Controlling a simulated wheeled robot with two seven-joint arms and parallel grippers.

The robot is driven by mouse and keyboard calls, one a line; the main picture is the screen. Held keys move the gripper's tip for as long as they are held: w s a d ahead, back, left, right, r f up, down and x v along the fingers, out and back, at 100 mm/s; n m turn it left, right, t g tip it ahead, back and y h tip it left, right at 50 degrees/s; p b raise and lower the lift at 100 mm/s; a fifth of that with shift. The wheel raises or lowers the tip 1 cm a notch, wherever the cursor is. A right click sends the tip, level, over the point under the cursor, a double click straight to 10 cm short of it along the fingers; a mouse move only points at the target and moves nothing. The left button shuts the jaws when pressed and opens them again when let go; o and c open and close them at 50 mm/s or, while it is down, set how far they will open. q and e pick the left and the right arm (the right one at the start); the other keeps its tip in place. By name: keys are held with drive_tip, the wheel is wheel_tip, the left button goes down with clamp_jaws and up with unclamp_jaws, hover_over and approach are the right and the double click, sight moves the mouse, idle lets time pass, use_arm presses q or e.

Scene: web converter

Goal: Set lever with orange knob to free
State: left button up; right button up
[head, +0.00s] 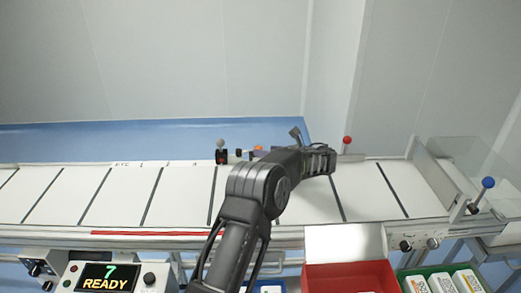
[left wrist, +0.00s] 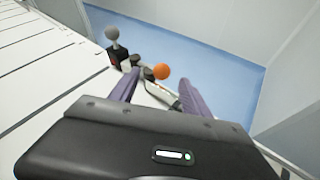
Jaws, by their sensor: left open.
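The lever with the orange knob (head: 258,147) stands at the far edge of the conveyor, partly hidden behind my left gripper in the head view. In the left wrist view its orange knob (left wrist: 161,71) appears between the tips of my purple fingers. My left gripper (head: 262,153) is open and reaches leftward along the far edge. It also shows in the left wrist view (left wrist: 158,76), with nothing held. I cannot tell whether either finger touches the knob. The lever's setting marks are not readable. My right gripper is not in view.
A grey-knobbed lever (head: 220,144) on a black and red base stands just left of the orange one. A red-knobbed lever (head: 347,140) is to the right, and a blue-knobbed lever (head: 488,183) is at the near right. A display (head: 107,277) reads "7 READY".

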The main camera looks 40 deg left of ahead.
use_arm(q)
drive_tip(key=x, duration=0.4)
drive_tip(key=shift+a+f+p, duration=0.1)
drive_tip(key=shift+a+p, duration=0.15)
drive_tip(key=shift+p, duration=0.1)
drive_tip(key=shift+c, duration=0.4)
clamp_jaws()
drive_tip(key=shift+d, duration=0.1)
idle(0.6)
